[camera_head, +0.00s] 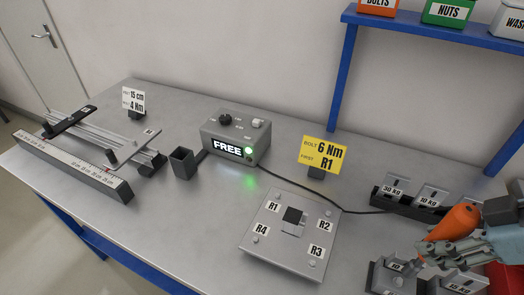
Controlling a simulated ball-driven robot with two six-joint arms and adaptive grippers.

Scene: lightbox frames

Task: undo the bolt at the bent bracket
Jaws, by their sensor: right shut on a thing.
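A light grey plate (285,262) lies on the bench, with labels R1 (273,207), R2, R3 and R4 by the small bolts at its corners. A small pale upright piece with a dark square (293,216) stands at its middle; I cannot tell if it is the bent bracket. My right gripper (436,251) is at the right edge, shut on an orange-handled tool (460,222), away to the right of the plate. The tool's far end is hidden. My left gripper is not in view.
A grey box (235,136) reads FREE with a green light; its cable runs right. A yellow card (323,154) reads 6 Nm, first R1. A ruler fixture (75,168) and small dark cup (182,163) stand left. Weight-labelled holders (385,210) crowd the right. The front-left bench is clear.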

